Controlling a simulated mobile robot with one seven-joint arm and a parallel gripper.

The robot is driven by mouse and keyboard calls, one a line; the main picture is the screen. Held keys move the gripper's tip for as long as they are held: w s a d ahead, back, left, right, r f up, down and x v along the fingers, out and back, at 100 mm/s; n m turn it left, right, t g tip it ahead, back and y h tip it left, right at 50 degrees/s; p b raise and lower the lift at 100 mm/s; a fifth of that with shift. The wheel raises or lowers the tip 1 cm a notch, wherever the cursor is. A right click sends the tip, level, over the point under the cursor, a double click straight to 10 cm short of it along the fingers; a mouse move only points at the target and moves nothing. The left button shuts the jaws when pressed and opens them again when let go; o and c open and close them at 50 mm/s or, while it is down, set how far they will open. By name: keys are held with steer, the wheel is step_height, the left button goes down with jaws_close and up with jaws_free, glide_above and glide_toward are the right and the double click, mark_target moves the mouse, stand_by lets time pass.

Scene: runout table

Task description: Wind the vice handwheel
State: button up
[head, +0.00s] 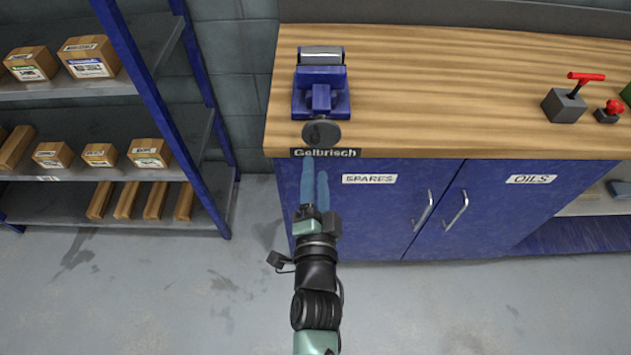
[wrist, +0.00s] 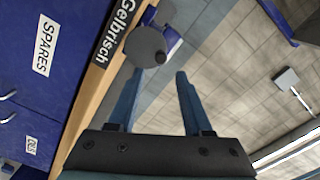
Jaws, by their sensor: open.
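The blue vice (head: 320,92) stands on the left end of the wooden workbench, with grey jaws at its top. Its dark grey round handwheel (head: 321,133) faces the bench's front edge. In the wrist view the handwheel (wrist: 144,44) shows as a disc with a small dark knob (wrist: 160,58) near its rim. My gripper (head: 314,166) is open and empty, in front of the bench and just below the handwheel in the head view. In the wrist view my gripper (wrist: 159,74) has its two blue fingers apart, with the handwheel beyond their tips. I see no contact.
The workbench top (head: 440,90) is clear right of the vice, up to a grey block with a red T-handle (head: 568,100) and a red knob (head: 611,108). Blue cabinet doors (head: 370,215) with handles lie below. A shelf rack (head: 165,95) with boxes stands left.

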mark_target(315, 142)
steer(key=w, duration=0.6)
steer(key=shift+w, duration=0.5)
steer(key=m, duration=1.2)
steer(key=shift+m, duration=0.3)
steer(key=shift+c, duration=0.3)
jaws_close()
